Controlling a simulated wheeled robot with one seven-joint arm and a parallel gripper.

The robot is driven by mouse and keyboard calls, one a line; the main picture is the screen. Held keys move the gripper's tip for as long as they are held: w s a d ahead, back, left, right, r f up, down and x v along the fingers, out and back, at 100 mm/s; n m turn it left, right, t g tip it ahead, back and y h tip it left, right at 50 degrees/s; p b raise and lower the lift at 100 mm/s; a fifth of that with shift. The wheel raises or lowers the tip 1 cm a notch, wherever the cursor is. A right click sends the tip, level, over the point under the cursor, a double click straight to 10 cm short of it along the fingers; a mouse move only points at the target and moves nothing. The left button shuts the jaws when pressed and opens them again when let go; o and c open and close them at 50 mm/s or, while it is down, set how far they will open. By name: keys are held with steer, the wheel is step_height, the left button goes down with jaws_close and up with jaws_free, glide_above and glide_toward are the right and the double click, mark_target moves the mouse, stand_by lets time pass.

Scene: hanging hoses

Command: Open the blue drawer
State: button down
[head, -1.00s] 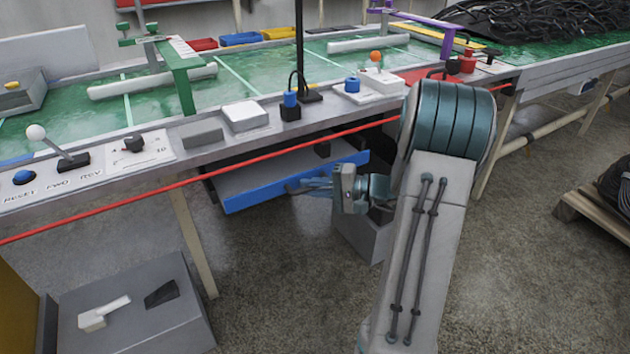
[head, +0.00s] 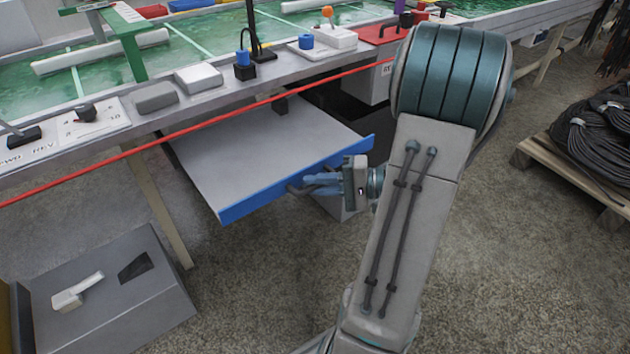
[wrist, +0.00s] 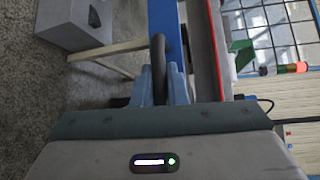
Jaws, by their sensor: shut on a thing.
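The blue drawer stands pulled out from under the workbench; its blue front (head: 245,200) and bare grey inside (head: 265,145) show in the head view. My gripper (head: 308,186) is at the right half of the drawer front, shut on the dark drawer handle (head: 297,188). In the wrist view my gripper's fingers (wrist: 161,88) close around the dark handle (wrist: 158,60). The blue drawer front (wrist: 165,20) runs upward just beyond it.
A red line (head: 160,138) runs along the bench front above the drawer. A grey box (head: 110,290) stands on the floor at lower left, near a bench leg (head: 165,215). A pallet with black hose coils (head: 600,135) is at right. Floor before the drawer is clear.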

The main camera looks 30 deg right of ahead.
steer(key=c, duration=1.5)
jaws_free()
steer(key=shift+o, duration=0.2)
steer(key=p+v, duration=0.3)
steer(key=v, duration=1)
steer(key=shift+s+d+p, duration=0.25)
steer(key=shift+d+p, duration=0.05)
steer(key=shift+p, duration=0.1)
